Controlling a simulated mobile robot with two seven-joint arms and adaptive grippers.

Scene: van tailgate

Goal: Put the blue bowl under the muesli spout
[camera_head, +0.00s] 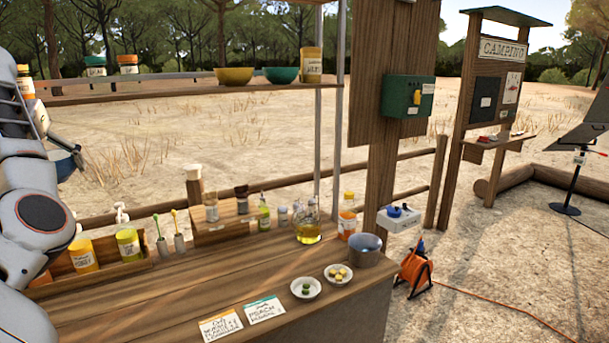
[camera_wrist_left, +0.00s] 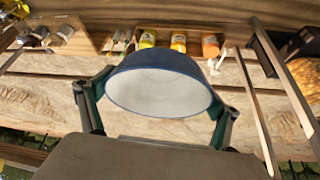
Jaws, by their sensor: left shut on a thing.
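The blue bowl (camera_wrist_left: 160,84) is in my left gripper (camera_wrist_left: 153,100). In the left wrist view its pale inside faces the camera, with a finger at each side of its rim. In the head view the bowl (camera_head: 66,166) hangs at the left edge, partly hidden by my arm, and the gripper (camera_head: 76,150) is at its side. It is clear of the counter, beyond the jar rack. I cannot make out a muesli spout in either view. My right gripper is out of view.
The wooden counter (camera_head: 180,295) holds a jar rack (camera_head: 107,270), an oil bottle (camera_head: 308,228), small dishes (camera_head: 306,288) and a metal pot (camera_head: 365,250). A high shelf (camera_head: 170,92) carries a yellow bowl (camera_head: 234,76), a green bowl (camera_head: 281,75) and jars. The counter's front middle is mostly clear.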

